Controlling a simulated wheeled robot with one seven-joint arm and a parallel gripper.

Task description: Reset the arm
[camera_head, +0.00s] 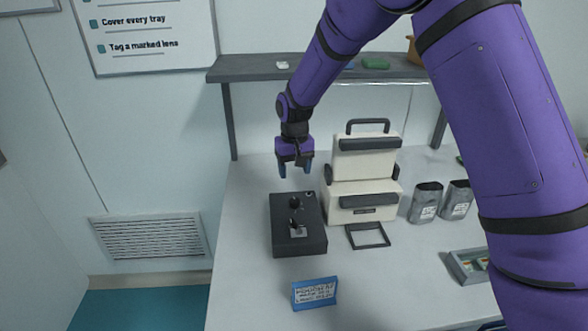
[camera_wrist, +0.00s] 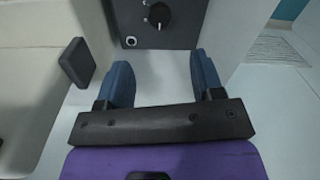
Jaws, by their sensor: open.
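My purple arm reaches in from the right in the head view and bends down over the table. My gripper (camera_head: 295,170) hangs above the back of the table, behind and above a black box with knobs (camera_head: 285,240). Its two blue fingers are apart with nothing between them. In the wrist view my gripper (camera_wrist: 162,82) also shows open and empty, with the black box (camera_wrist: 180,25) beyond the fingertips. The fingers do not appear to touch the box.
A cream case with a handle (camera_head: 362,190) stands close right of my gripper. A blue-framed sign (camera_head: 314,292), grey pouches (camera_head: 426,202) and a small tray (camera_head: 463,268) are on the table (camera_head: 245,300). A grey shelf (camera_head: 250,70) runs above the back. The table's front left is clear.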

